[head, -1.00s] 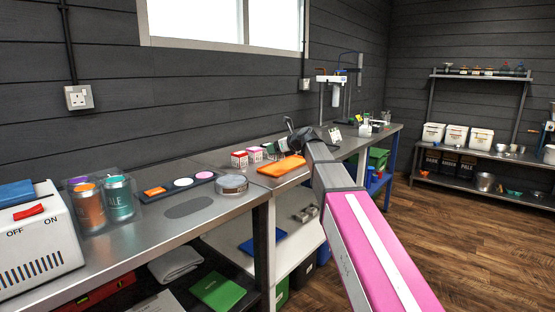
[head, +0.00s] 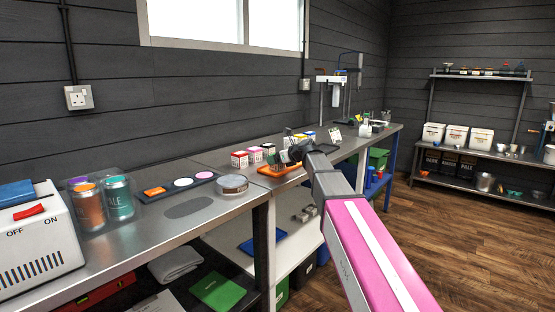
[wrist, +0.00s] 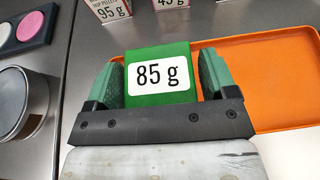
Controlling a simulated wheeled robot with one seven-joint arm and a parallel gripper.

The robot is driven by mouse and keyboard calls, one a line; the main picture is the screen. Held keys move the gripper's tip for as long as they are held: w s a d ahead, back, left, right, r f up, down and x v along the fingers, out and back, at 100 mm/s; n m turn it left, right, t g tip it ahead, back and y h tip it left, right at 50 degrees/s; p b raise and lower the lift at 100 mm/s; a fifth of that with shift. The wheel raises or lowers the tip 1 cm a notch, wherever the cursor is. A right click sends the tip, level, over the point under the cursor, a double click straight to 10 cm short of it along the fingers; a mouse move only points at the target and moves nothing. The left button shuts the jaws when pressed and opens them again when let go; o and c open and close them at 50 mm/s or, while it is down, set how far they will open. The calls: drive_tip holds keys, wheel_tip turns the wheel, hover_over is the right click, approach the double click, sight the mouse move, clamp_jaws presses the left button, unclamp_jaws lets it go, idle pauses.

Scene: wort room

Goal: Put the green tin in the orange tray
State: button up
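The green tin (wrist: 158,52), with a white "85 g" label, sits between the green fingers of my gripper (wrist: 162,80) in the wrist view. The fingers lie close on both its sides, and the gripper looks shut on it. The orange tray (wrist: 270,85) lies behind and to the right of the tin; the tin overlaps the tray's left end in this view. I cannot tell whether the tin touches the tray. In the head view my gripper (head: 288,157) is low over the orange tray (head: 268,172) and hides much of it.
Small cartons (head: 240,160) stand just behind the tray, one marked 95 g in the wrist view (wrist: 108,8). A round grey tin (head: 232,184) and a dark strip with coloured discs (head: 183,183) lie to the left. Bare steel bench lies around the tray's left side.

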drive_tip(key=shift+r, duration=0.1)
drive_tip(key=shift+s+d+r, duration=0.15)
drive_tip(key=v, duration=1.1)
drive_tip(key=shift+s+d+r, duration=0.15)
drive_tip(key=shift+d+r, duration=0.05)
